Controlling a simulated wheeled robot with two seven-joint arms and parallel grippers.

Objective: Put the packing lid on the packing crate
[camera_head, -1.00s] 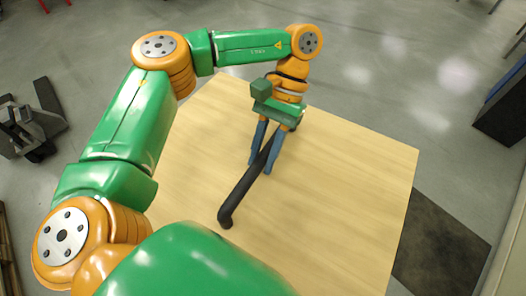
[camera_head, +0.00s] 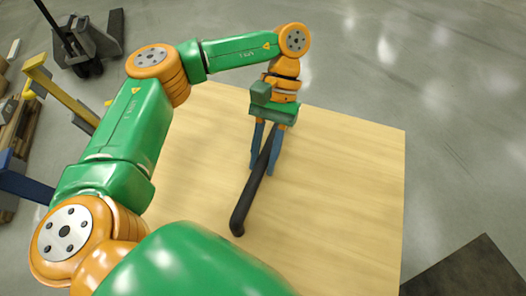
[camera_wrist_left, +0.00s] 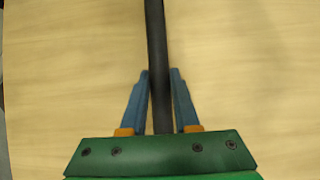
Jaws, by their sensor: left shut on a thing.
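My left gripper (camera_head: 263,167) is over the wooden table, with its blue fingers pointing down on both sides of a long black bar (camera_head: 247,202). It is shut on this bar. The bar's near end is bent and rounded, and its far end is hidden behind the gripper. In the left wrist view the bar (camera_wrist_left: 156,50) runs straight up between the two fingertips (camera_wrist_left: 160,73). I cannot tell whether the bar touches the table. No packing lid or packing crate can be made out. My right gripper is not in view.
The light wooden table (camera_head: 340,190) is bare around the bar. A dark mat (camera_head: 468,272) lies on the grey floor at the lower right. At the left are a yellow frame (camera_head: 58,98), a wooden pallet (camera_head: 15,135) and a dark wheeled truck (camera_head: 85,40).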

